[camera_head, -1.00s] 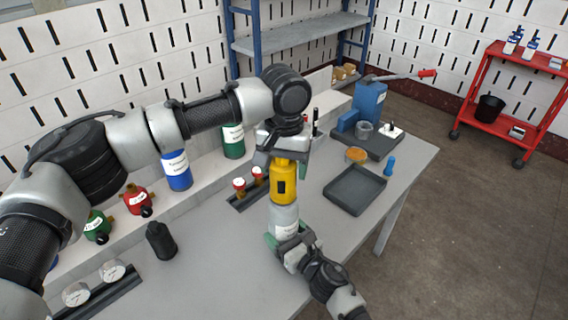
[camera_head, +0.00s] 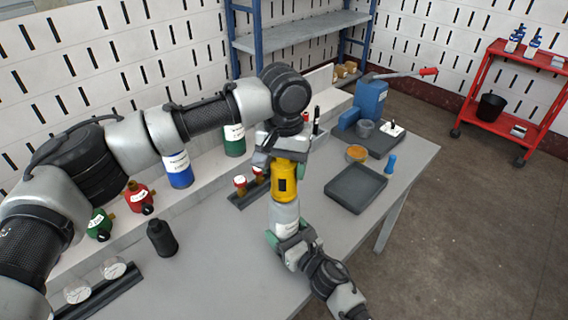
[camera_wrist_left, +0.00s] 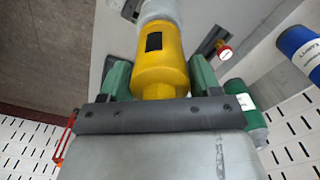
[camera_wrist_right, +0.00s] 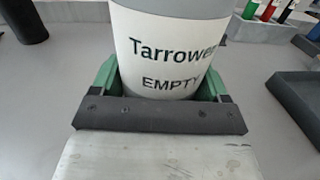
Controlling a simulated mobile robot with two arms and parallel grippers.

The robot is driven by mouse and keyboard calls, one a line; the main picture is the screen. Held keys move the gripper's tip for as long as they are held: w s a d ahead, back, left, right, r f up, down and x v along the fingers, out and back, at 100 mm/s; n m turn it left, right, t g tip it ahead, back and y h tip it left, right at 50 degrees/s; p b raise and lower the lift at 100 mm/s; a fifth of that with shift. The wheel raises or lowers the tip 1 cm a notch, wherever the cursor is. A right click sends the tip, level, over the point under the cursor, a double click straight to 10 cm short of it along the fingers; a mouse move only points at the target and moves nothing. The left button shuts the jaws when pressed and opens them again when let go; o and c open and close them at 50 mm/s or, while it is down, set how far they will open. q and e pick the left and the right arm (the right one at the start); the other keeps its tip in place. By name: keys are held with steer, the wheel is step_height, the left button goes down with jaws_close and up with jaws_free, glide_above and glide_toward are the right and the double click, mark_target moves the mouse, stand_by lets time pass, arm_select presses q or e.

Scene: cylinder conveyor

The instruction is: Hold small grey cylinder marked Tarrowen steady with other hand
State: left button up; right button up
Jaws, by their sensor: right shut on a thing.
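The small grey cylinder (camera_head: 284,216) stands upright near the middle of the table, with a yellow fitting (camera_head: 284,182) on its top. In the right wrist view its white label (camera_wrist_right: 165,55) reads "Tarrowen" and "EMPTY". My right gripper (camera_head: 288,243) is shut on the lower part of the cylinder, with green fingers on both sides of it.
A dark tray (camera_head: 356,187) lies to the right, with an orange-filled dish (camera_head: 356,153) and a blue press (camera_head: 370,100) behind. A black bottle (camera_head: 161,239) and a rack of gauges (camera_head: 95,290) stand at the left. Blue (camera_head: 178,170) and green (camera_head: 234,140) cylinders line the back ledge.

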arm_select(q)
steer(key=c, duration=0.7)
steer(key=n, duration=0.5)
steer(key=shift+n, duration=0.6)
steer(key=n, duration=0.5)
steer(key=shift+n, duration=0.5)
steer(key=n, duration=0.5)
steer(key=shift+n, duration=0.5)
